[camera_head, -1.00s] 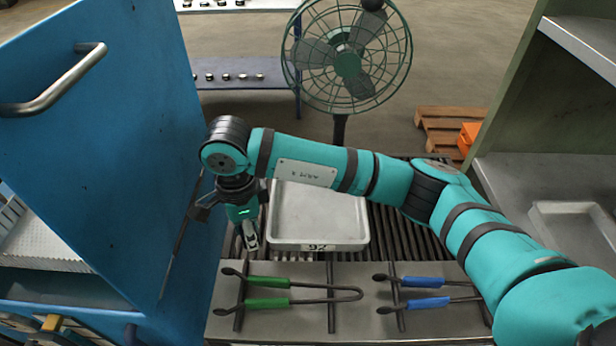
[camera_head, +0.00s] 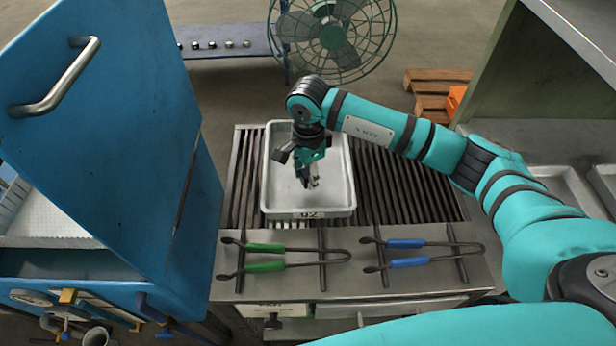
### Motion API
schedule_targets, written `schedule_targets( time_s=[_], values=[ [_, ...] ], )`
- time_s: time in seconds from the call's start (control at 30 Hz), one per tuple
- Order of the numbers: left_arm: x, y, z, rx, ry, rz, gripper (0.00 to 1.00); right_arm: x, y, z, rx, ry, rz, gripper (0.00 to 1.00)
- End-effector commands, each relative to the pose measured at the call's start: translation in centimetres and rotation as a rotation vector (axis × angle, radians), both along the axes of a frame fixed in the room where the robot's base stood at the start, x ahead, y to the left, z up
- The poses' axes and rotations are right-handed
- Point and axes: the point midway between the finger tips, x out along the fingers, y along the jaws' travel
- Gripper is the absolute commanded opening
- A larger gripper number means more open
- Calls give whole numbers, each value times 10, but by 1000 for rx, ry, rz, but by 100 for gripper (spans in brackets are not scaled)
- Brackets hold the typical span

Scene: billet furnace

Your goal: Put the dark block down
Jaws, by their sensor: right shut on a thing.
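My right gripper (camera_head: 312,182) points down over the pale tray marked 92 (camera_head: 335,200), inside its outline. It is shut on the dark block, which is mostly hidden by the fingers and wrist and hard to tell from the dark gripper parts. I cannot tell whether the block touches the tray floor. The visible part of the tray is empty. The tray lies on a slatted rack (camera_head: 405,190). My left gripper is out of view.
Green-handled tongs (camera_head: 265,267) and blue-handled tongs (camera_head: 408,263) lie on the bench front. A blue cabinet with an open door (camera_head: 110,110) stands at left. A green fan (camera_head: 335,35) is behind the rack. Shelving with trays (camera_head: 560,185) is at right.

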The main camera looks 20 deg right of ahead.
Motion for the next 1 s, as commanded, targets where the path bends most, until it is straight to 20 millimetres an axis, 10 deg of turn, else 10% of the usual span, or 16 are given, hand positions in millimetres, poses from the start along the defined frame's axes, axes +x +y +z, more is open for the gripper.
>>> schedule_targets(
  time_s=[0.53, 0.57, 0.7, 1.0],
  values=[
    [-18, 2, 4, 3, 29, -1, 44, 0, 1, -30, 0, -1, 0, 0],
    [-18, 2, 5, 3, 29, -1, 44, 0, 0, -29, -1, 0, 0, 33],
    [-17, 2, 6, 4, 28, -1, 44, 0, 0, -28, -1, 0, 0, 52],
    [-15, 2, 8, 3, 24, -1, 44, 0, 1, -27, -1, 0, 0, 54]
  ],
)
